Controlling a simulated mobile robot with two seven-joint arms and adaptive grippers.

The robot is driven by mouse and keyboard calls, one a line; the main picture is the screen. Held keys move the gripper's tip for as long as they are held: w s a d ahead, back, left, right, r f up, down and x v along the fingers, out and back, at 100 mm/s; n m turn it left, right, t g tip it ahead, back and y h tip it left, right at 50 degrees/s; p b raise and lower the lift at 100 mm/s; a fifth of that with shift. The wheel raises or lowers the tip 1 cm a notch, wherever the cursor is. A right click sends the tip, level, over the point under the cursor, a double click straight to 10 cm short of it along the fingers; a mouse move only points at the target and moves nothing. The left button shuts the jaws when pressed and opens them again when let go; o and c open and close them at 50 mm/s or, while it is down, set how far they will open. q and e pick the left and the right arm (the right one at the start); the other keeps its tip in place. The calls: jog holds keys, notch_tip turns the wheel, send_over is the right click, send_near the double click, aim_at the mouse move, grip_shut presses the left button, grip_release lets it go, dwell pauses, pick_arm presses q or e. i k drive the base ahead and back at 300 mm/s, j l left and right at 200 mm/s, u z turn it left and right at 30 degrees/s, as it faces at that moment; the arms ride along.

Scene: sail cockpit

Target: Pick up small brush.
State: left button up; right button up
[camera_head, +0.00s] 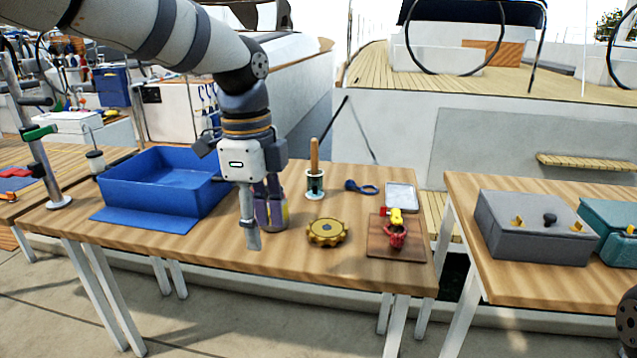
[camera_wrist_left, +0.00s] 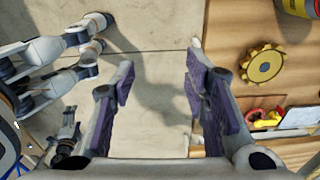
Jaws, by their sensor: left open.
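A light wooden handle (camera_head: 314,156) stands upright in a small dark-and-white holder (camera_head: 315,184) at the table's back middle. It may be the small brush; I cannot make out bristles. My left gripper (camera_head: 262,232) is open over the table's front part, left of and nearer than the handle. In the left wrist view the open jaws (camera_wrist_left: 160,65) have nothing between them, only pavement behind. The wooden handle does not show in that view.
A blue bin (camera_head: 165,178) stands left of the gripper. A yellow gear (camera_head: 326,232) lies right of it and also shows in the left wrist view (camera_wrist_left: 263,65). A wooden board (camera_head: 382,248) bears a red shackle-like piece (camera_head: 397,238). A blue loop (camera_head: 362,187) lies behind.

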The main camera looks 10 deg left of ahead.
aim_at(313, 142)
jog(key=i, duration=1.25)
